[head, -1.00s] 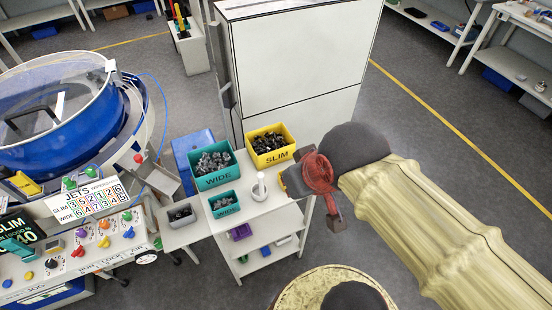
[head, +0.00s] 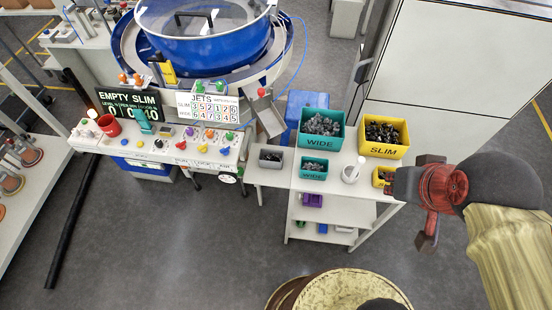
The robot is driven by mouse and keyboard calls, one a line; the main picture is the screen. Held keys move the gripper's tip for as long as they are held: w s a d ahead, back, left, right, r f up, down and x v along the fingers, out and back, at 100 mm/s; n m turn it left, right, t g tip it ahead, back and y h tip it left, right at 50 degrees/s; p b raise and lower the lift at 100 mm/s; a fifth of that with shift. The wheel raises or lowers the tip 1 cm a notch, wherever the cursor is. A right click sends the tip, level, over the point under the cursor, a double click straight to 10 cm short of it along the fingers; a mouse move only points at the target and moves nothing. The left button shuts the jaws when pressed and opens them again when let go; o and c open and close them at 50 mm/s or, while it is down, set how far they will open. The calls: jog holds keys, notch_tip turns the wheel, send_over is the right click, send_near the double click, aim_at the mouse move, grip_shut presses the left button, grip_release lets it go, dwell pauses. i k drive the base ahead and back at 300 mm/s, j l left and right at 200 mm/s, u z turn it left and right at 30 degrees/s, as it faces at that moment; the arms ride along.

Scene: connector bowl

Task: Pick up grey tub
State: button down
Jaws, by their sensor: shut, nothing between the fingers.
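The grey tub (head: 270,166) is a small open bin with dark parts inside. It stands on the low left section of the white bench, below the bowl feeder's chute. My gripper (head: 392,184) is at the right end of the bench, well to the right of the tub and apart from it. It looks shut and empty. It partly hides a small yellow bin (head: 380,175) behind it.
A large teal WIDE bin (head: 319,142), a small teal bin (head: 313,174) and a yellow SLIM bin (head: 384,151) share the bench. A white pestle-like object (head: 352,173) stands between the tub and my gripper. A control panel (head: 180,146) lies left.

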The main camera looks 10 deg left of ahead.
aim_at(268, 159)
jog(key=k+j+z, duration=0.7)
jog(key=j, duration=0.15)
jog(key=k+j+z, duration=0.35)
